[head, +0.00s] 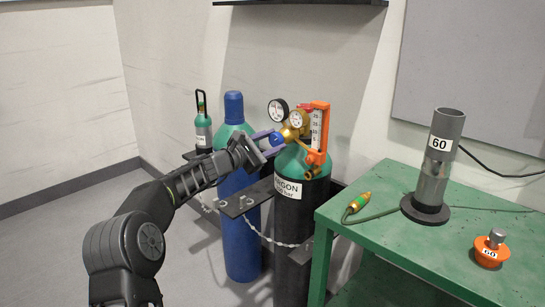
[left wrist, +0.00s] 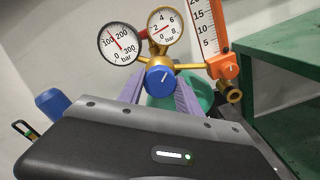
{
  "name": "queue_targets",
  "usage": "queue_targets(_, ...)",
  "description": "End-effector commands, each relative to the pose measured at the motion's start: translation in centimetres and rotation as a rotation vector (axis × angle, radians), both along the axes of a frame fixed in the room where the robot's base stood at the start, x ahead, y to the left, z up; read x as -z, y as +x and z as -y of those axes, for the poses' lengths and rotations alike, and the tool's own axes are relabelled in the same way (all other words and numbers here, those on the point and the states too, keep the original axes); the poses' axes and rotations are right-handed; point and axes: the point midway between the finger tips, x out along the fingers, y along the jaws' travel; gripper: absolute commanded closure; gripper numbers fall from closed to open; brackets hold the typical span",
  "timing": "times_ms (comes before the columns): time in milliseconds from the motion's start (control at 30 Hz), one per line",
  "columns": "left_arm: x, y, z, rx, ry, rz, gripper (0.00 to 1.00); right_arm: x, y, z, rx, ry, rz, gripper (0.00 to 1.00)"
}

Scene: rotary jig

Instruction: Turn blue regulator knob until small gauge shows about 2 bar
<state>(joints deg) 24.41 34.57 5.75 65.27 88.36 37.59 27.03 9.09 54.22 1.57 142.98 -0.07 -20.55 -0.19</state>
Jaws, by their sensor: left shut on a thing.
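The blue regulator knob (left wrist: 160,79) faces me on the brass regulator and has a white mark on its face. My left gripper (head: 274,141) is at the knob, with one finger on each side, shut on it. In the head view the knob is mostly covered by the fingers. The small gauge (left wrist: 165,26), with a scale up to 8 bar, stands above the knob. Its needle is too fine to read surely. The large gauge (left wrist: 119,44), with a scale up to 300 bar, is to its left. My right gripper is not in view.
An orange flowmeter (head: 318,130) stands close to the right of the regulator. The regulator is on the black argon cylinder (head: 290,225), beside a blue cylinder (head: 240,230); a chain hangs across them. A green table (head: 390,235) at right carries a grey tube (head: 436,165).

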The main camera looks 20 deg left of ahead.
Motion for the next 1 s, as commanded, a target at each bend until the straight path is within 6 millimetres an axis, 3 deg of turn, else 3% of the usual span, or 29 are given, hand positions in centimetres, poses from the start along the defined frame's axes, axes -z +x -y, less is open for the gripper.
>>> queue_targets(33,0.7,0.0,-0.1,-0.001,0.039,0.014,1.00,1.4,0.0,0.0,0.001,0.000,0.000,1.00)
queue_targets(300,0.4,0.0,0.0,-0.001,0.201,0.072,1.00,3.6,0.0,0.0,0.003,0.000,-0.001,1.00)
queue_targets(967,0.1,0.0,0.0,0.000,0.270,0.095,1.00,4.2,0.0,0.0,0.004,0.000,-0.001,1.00)
queue_targets(1000,0.1,0.0,0.0,0.000,0.270,0.095,0.56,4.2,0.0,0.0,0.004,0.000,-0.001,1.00)
